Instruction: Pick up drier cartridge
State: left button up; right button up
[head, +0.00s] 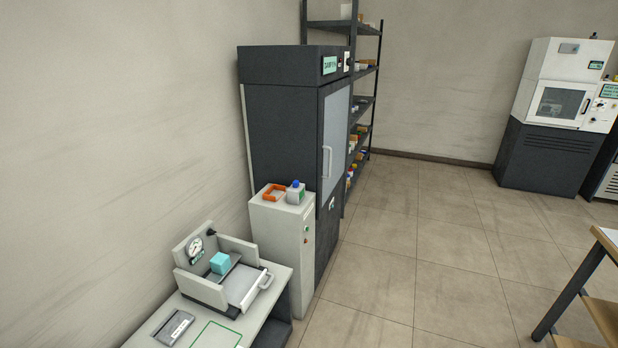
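No thing in the head view is clearly marked as the drier cartridge. A small pale container with a green label and a blue top (296,193) stands upright on a narrow white cabinet (282,240). An orange open frame or tray (272,192) lies beside it on the left. A teal block (220,263) sits inside a grey bench device with a round gauge (195,247). Which of these, if any, is the cartridge I cannot tell. Neither of my grippers is in view.
The bench (275,300) at lower left also holds a flat grey device (175,327). A tall dark cabinet (283,130) and a shelf rack (366,100) stand behind. A wooden table (606,318) is at right. The tiled floor (430,260) between is clear.

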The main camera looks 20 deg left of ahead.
aim_at(295, 192)
jog(key=i+l+u, duration=0.1)
jog(key=i+u, duration=0.35)
jog(key=i+l+u, duration=0.25)
jog(key=i+u, duration=0.25)
jog(key=i+l+u, duration=0.2)
jog(key=l+u, duration=0.25)
jog(key=i+l+u, duration=0.3)
jog(key=l+u, duration=0.2)
jog(key=i+l+u, duration=0.15)
jog(key=l+u, duration=0.3)
jog(key=l, duration=0.1)
